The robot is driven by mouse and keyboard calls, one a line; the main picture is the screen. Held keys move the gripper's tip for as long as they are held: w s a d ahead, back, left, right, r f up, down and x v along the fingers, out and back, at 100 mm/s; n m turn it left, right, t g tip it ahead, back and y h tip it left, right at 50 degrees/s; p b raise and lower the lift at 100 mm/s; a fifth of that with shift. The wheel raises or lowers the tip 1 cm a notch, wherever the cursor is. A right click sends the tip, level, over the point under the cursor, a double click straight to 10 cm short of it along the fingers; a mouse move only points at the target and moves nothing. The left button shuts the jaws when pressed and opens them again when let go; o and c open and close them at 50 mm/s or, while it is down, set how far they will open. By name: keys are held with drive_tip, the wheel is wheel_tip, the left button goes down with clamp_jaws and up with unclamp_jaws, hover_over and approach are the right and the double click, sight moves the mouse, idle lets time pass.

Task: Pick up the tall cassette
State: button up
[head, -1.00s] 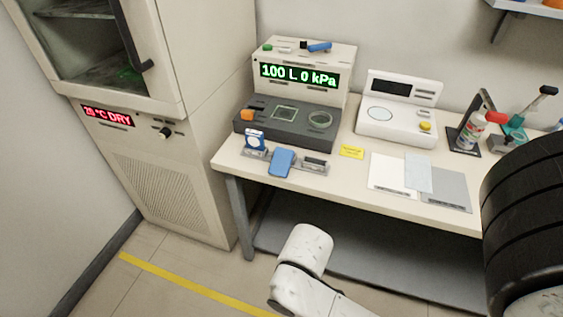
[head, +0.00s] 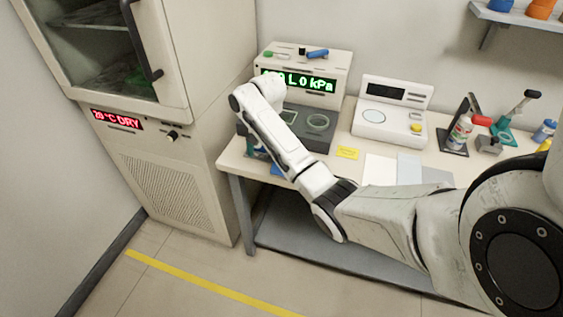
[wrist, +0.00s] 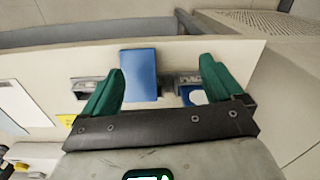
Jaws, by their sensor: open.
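A blue rectangular block, apparently the tall cassette (wrist: 139,76), is at the bench edge between two grey holders. In the wrist view it shows between my gripper's green fingers (wrist: 163,84), nearer the left finger. The fingers are wide apart and hold nothing. I cannot tell the height of the fingertips over it. In the head view my arm hides most of the gripper, and only a little of the blue cassette (head: 277,170) shows below the arm. A white and blue round piece (wrist: 194,96) sits partly hidden beside the right finger.
A grey holder (wrist: 84,85) is left of the cassette in the wrist view. The dark-topped instrument with a green display (head: 309,81) stands behind. A yellow label (head: 347,153) and a white device (head: 390,112) are to the right. A cabinet (head: 165,175) stands left of the bench.

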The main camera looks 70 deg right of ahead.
drive_tip(key=shift+m+g, duration=0.3)
drive_tip(key=shift+m, duration=0.6)
drive_tip(key=d, duration=0.1)
drive_tip(key=s+d+r, duration=0.1)
drive_tip(key=d, duration=0.1)
drive_tip(key=s+d+r, duration=0.1)
drive_tip(key=d, duration=0.1)
drive_tip(key=shift+s+d+r, duration=0.1)
drive_tip(key=shift+s+r, duration=0.05)
drive_tip(key=shift+r, duration=0.1)
wheel_tip(320, 180, down, 5)
drive_tip(key=shift+s+a+f+p, duration=0.2)
drive_tip(key=shift+f+p, duration=0.25)
drive_tip(key=shift+f, duration=0.15)
drive_tip(key=f, duration=0.4)
drive_tip(key=shift+s+a+f, duration=0.1)
drive_tip(key=shift+s+a, duration=0.1)
drive_tip(key=shift+a, duration=0.05)
drive_tip(key=c, duration=1.2)
